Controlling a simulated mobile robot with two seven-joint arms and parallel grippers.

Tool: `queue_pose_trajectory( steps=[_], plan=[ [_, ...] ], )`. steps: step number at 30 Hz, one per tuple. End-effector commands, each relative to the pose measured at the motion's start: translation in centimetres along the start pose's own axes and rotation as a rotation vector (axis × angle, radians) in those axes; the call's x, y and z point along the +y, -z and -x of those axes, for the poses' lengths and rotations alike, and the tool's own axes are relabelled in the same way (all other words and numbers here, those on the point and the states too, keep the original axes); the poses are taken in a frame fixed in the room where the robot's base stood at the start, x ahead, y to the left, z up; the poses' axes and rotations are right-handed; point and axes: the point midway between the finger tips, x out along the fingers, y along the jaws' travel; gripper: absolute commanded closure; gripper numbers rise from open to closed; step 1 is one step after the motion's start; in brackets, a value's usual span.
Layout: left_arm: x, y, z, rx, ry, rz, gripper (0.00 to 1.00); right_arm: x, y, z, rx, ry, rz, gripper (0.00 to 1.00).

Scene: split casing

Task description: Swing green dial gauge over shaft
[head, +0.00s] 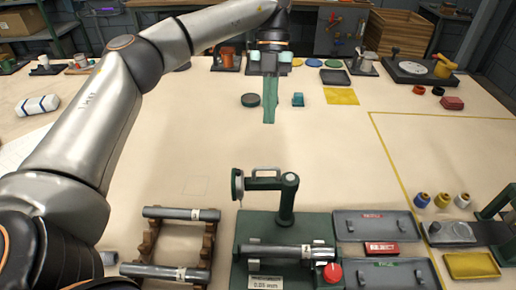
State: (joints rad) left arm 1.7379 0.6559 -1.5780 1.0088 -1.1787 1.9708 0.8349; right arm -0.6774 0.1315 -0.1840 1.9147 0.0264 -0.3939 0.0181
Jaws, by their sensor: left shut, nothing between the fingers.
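The green dial gauge arm (264,183) reaches left from the top of a green post (287,205), with its round dial (238,185) at the left end and a pale handle on top. The dial hangs behind and left of the grey shaft (285,252), not above it. The shaft lies level on the green base (246,236), beside a red knob (332,272). My left gripper (270,76) is shut and empty, well behind the gauge and apart from it. A green strip shows just below its fingers; I cannot tell whether it touches them. My right gripper is not in view.
A wooden rack (147,241) with labelled shafts stands left of the base. Grey-green trays (376,228) and a red reject block (381,249) lie right. A green disc (250,100) and yellow square (341,96) lie farther back. The mid-table is clear.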

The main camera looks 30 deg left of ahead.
Motion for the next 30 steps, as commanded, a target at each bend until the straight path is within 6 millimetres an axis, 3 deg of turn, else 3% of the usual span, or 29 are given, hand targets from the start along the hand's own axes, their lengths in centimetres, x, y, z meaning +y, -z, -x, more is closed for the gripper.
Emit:
queue_pose_trajectory(
  steps=[5, 14, 21, 30],
  plan=[
    [1.6, 0.0, 0.8, -0.016, -0.036, 0.047, 1.00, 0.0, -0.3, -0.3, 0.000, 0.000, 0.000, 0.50],
    [1.9, -0.1, -4.4, -0.014, -0.037, 0.044, 1.00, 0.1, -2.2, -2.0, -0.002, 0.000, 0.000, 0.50],
    [1.9, 0.1, -9.0, -0.015, -0.036, 0.043, 1.00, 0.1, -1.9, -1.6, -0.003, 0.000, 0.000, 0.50],
    [1.8, 3.0, -9.8, -0.018, -0.033, 0.042, 1.00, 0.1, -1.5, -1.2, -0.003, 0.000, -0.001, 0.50]
  ],
)
